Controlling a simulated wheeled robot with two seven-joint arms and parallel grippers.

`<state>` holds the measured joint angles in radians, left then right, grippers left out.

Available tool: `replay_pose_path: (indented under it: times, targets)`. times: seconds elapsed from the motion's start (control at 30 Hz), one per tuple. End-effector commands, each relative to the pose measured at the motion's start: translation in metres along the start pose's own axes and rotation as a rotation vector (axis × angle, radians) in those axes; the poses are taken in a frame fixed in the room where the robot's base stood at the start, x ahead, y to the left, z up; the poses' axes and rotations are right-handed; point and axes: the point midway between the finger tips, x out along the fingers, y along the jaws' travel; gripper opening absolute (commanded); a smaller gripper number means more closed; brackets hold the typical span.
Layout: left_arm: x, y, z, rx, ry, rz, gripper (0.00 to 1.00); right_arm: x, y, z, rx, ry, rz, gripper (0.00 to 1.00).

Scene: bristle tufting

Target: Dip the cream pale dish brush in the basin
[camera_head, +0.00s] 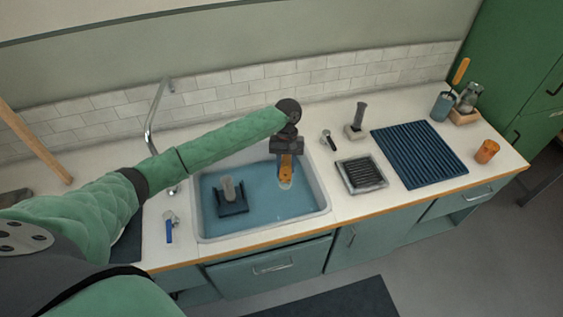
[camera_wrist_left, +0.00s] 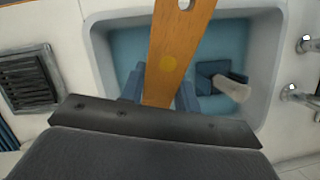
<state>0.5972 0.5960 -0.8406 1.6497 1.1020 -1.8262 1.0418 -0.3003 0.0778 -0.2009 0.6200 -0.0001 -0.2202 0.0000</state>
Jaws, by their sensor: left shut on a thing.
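The basin (camera_head: 322,207) is a pale sink set in the counter, filled with blue water; its rim also shows in the left wrist view (camera_wrist_left: 98,50). My left gripper (camera_head: 287,158) is over its right part, pointing down, shut on a brush with an orange-brown wooden handle (camera_head: 286,170). The handle fills the middle of the left wrist view (camera_wrist_left: 178,45), between the fingers (camera_wrist_left: 160,92). A small pale patch shows at the brush's lower end, at the water; the bristles are not clear. My right gripper is not in view.
A dark blue block with a grey cylinder (camera_head: 232,207) stands in the basin's left part. A faucet (camera_head: 150,125) rises behind. To the right are a dark grate (camera_head: 362,174), a ribbed blue mat (camera_head: 418,153), an orange cup (camera_head: 487,151) and a blue holder (camera_head: 442,106).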

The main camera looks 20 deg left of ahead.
Motion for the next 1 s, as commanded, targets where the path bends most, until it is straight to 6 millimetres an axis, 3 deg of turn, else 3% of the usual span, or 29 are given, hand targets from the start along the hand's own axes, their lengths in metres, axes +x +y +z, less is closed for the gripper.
replay_pose_path:
  times: [0.3, 0.57, 1.0]
  targets:
    - [0.0, 0.001, 0.003, -0.274, -0.051, 0.1, 0.04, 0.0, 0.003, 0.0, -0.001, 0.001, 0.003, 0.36]
    - [0.006, 0.002, 0.001, -0.304, -0.074, 0.115, 0.04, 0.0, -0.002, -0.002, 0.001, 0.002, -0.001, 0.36]
    - [0.038, 0.002, -0.01, -0.302, -0.073, 0.115, 0.04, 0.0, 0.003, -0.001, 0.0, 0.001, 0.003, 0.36]
